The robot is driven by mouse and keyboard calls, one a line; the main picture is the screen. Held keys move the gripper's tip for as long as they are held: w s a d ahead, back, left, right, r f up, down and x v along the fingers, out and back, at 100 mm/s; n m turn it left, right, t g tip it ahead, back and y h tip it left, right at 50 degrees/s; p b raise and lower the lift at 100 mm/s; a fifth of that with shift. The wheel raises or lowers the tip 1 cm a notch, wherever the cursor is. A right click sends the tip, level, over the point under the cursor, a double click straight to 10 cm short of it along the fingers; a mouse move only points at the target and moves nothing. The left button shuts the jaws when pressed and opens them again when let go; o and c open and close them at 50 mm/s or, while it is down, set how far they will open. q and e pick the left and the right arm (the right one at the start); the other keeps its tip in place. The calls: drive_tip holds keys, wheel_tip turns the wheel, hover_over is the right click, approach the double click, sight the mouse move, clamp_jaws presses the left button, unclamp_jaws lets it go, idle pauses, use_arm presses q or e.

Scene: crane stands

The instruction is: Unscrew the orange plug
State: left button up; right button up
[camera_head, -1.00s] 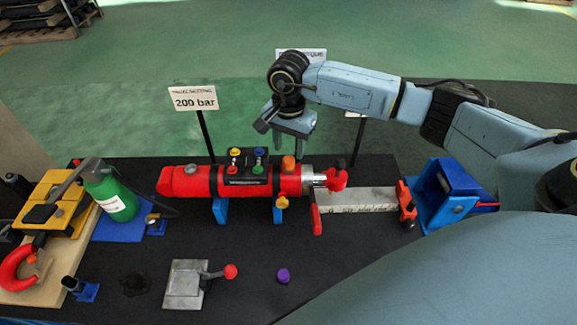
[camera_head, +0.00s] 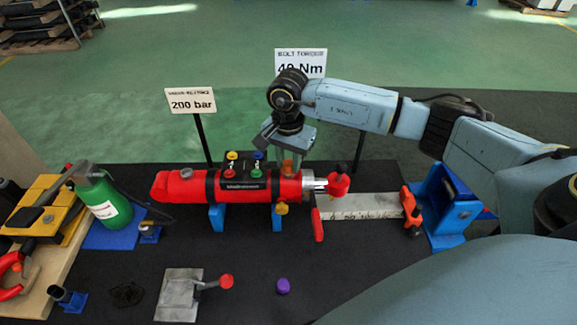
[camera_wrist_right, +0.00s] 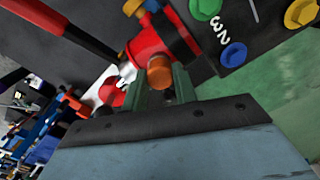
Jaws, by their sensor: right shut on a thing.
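The orange plug (camera_head: 288,166) stands on top of the red cylinder (camera_head: 200,186), near its right end. My right gripper (camera_head: 289,163) points down over it from above, its two fingers on either side of the plug and shut on it. In the right wrist view the orange plug (camera_wrist_right: 160,72) shows between the fingertips, still on the red body. The fingers partly hide the plug in the head view. My left gripper is in neither view.
The cylinder carries a block with coloured knobs (camera_head: 244,171) left of the plug and a yellow knob (camera_head: 281,208) below. Two sign posts (camera_head: 191,101) (camera_head: 300,63) rise behind. A purple cap (camera_head: 283,286) lies on the dark table in front.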

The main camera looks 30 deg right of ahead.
drive_tip(key=shift+r, duration=0.15)
clamp_jaws()
drive_tip(key=shift+r, duration=0.1)
drive_tip(key=shift+r+p, duration=1.05)
drive_tip(key=shift+r, duration=0.85)
